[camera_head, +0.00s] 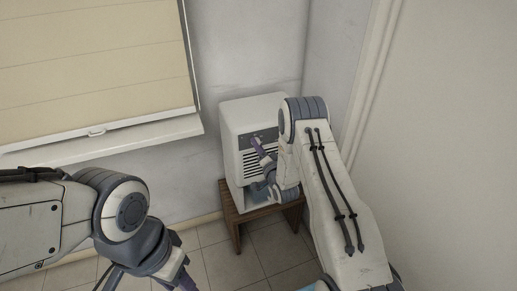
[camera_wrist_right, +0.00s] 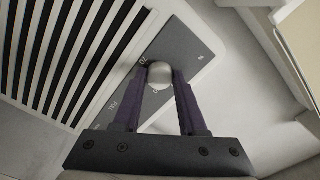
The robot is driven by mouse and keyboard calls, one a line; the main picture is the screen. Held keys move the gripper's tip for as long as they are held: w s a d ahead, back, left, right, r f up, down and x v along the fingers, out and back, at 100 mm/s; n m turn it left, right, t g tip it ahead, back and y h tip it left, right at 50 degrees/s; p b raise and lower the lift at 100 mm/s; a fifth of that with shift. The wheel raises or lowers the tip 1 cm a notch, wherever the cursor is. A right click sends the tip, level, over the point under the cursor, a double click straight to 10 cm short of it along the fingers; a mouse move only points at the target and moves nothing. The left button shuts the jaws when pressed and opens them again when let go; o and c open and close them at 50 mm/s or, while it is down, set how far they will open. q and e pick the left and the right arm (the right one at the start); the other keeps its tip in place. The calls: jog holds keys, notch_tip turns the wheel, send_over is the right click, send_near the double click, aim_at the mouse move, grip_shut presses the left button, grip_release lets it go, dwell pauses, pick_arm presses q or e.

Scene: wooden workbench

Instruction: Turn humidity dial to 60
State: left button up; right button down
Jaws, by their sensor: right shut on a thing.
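A white dehumidifier-like box (camera_head: 238,119) with a grey control panel stands against the wall. In the right wrist view, its round white dial knob (camera_wrist_right: 160,74) sits on the dark grey panel (camera_wrist_right: 190,48). My right gripper (camera_head: 264,152) reaches the panel from the right; in the wrist view its two purple fingers (camera_wrist_right: 163,84) are shut on the knob, one on each side. Some printed marks show around the knob; one looks like 70, and the setting is not clear. My left gripper (camera_head: 150,282) is at the bottom edge, partly cut off, away from the box.
The box stands on a small wooden stool (camera_head: 235,218) on a tiled floor (camera_head: 210,262). A window with a beige blind (camera_head: 95,60) and a white sill (camera_head: 110,145) is at the left. Black vent slats (camera_wrist_right: 75,45) lie beside the panel. A wall is close at right.

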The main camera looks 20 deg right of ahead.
jog(key=shift+m, duration=0.4)
jog(key=shift+c, duration=2.3)
grip_release()
jog(key=s, duration=1)
jog(key=shift+s+d+b, duration=0.2)
jog(key=shift+s+b, duration=0.05)
jog(key=shift+b, duration=0.2)
